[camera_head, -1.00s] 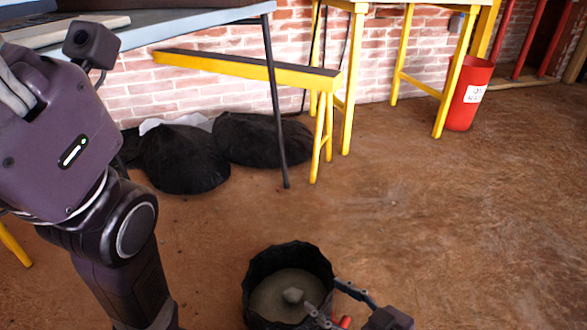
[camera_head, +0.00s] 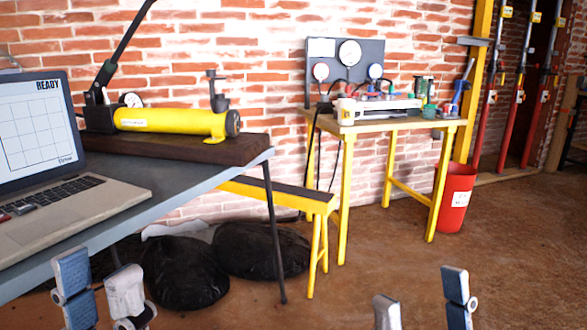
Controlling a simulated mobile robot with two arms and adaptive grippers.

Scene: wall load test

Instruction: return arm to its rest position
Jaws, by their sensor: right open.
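My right gripper (camera_head: 420,288) shows at the bottom right of the head view. Its two fingers point up, wide apart, with nothing between them. My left gripper (camera_head: 99,278) shows at the bottom left, in front of the grey table's (camera_head: 205,190) near edge. Its two fingers stand close side by side with a narrow gap. I see no object between them, but how far they are parted is unclear. Both arms behind the fingers are below the picture.
A laptop (camera_head: 60,205) and a yellow hydraulic pump (camera_head: 170,122) are on the grey table. Black bags (camera_head: 185,270) lie under it. A yellow bench (camera_head: 400,124) carries gauges and a mug (camera_head: 346,112). A red bin (camera_head: 455,200) stands beside it. The right floor is clear.

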